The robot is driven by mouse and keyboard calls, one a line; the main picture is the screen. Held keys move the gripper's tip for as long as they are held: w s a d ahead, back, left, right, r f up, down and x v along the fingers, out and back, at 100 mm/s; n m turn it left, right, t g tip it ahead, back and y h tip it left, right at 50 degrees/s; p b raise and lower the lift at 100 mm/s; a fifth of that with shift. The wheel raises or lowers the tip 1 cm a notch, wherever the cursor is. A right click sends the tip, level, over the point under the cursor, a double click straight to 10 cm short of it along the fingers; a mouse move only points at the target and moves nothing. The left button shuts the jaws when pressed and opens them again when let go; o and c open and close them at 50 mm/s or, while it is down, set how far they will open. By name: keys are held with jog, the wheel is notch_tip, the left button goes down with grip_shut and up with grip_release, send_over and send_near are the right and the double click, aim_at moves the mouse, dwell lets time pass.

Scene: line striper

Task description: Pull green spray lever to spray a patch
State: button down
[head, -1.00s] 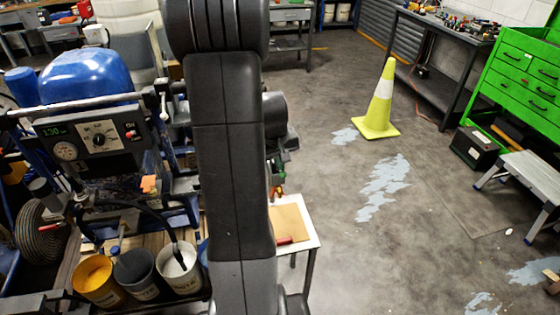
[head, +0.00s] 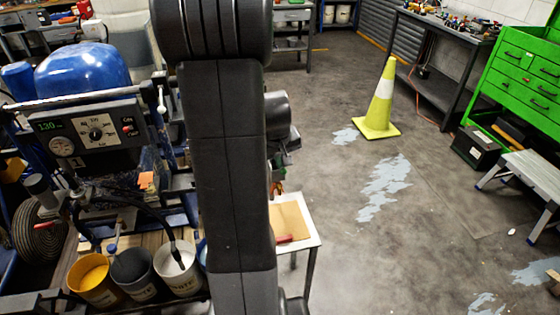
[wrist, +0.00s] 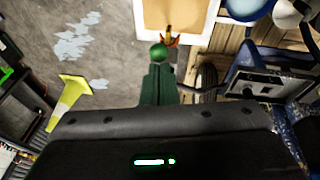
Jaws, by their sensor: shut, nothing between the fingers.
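In the wrist view a round green knob (wrist: 158,51), which looks like the end of the spray lever, shows just beyond my gripper (wrist: 158,68). The gripper's dark fingers are shut with nothing between them, and their tips look close to or against the knob; I cannot tell whether they touch. An orange-red piece (wrist: 170,38) is just beyond the knob. In the head view my arm hides most of this area; only a bit of green (head: 284,160) shows beside it.
The striper's gauge panel (head: 92,134) and paint buckets (head: 93,279) stand at left. A small table with a brown board (head: 292,222) is right of my arm. A yellow cone (head: 380,105) stands on open floor with pale patches (head: 385,185). Green drawers (head: 520,80) are at right.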

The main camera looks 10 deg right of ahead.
aim_at(282, 172)
jog(key=s+f+t+b, duration=0.1)
jog(key=t+b, duration=0.1)
jog(key=b, duration=0.3)
jog(key=s+f+t+b, duration=0.1)
jog(key=f+t+b, duration=0.1)
jog(key=b, duration=0.3)
jog(key=s+f+t+b, duration=0.1)
jog(key=f+t+b, duration=0.1)
jog(key=b, duration=0.4)
jog(key=shift+m, duration=0.3)
jog(key=shift+r, duration=0.15)
jog(key=shift+r+p, duration=0.6)
jog(key=shift+r, duration=0.1)
jog(key=shift+w+r+p, duration=0.15)
jog(key=shift+r+p, duration=0.2)
jog(key=shift+r, duration=0.15)
jog(key=s+a+r+p, duration=0.2)
jog(key=s+r, duration=0.3)
jog(key=r, duration=0.6)
jog(key=shift+s+p, duration=0.3)
jog(key=shift+p, duration=0.1)
